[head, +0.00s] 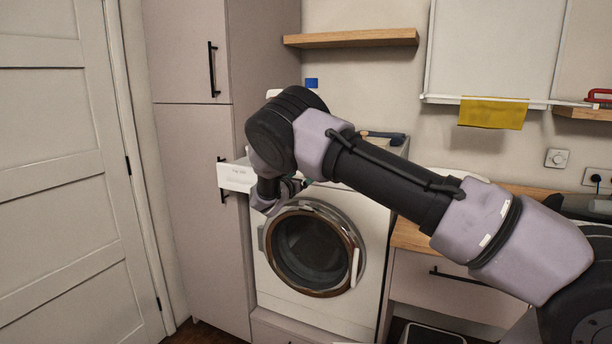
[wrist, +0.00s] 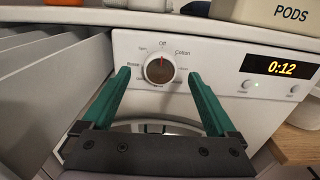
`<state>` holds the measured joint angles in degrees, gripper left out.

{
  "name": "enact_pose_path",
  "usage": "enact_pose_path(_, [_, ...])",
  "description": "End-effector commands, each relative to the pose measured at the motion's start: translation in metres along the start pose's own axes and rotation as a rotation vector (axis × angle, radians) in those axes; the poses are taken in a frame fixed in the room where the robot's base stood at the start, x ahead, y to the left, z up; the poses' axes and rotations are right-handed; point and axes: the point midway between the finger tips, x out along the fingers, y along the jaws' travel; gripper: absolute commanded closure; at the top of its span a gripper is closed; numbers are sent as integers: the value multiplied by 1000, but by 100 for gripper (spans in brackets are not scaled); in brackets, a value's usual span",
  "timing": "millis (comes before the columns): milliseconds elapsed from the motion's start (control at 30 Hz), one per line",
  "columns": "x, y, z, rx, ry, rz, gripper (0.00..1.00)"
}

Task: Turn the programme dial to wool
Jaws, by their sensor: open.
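The programme dial (wrist: 160,69) is a round dark knob with a pale rim on the washing machine's white front. Its red mark points straight up, at the word Off. Cotton is printed to the upper right; the smaller labels, including any for wool, are too small to read surely. My gripper (wrist: 159,75) is open, with one teal finger to the left of the dial and one to the right. I see gaps on both sides and cannot tell how near the tips are to the panel. In the head view my arm hides the dial above the washing machine (head: 375,240).
A pulled-out white drawer (head: 237,177) sticks out left of my gripper. A lit display (wrist: 282,67) reads 0:12, with two small buttons below. A PODS box (wrist: 284,14) stands on top. A tall cupboard (head: 190,130) stands left; a wooden worktop lies right.

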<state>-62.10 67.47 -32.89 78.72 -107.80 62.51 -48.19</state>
Motion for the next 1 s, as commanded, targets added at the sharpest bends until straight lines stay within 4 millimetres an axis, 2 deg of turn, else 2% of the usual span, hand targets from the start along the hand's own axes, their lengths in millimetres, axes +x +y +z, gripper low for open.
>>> enact_pose_path(100, [17,-1,-1,0,0,-2,7])
enact_pose_path(200, [26,0,0,0,0,-1,7])
enact_pose_path(567, [30,0,0,0,1,-1,7])
enact_pose_path(700, [30,0,0,0,0,-1,61])
enact_pose_path(767, [30,0,0,0,0,-1,84])
enact_pose_path(800, [30,0,0,0,0,-1,92])
enact_pose_path(1000, [30,0,0,16,0,-1,92])
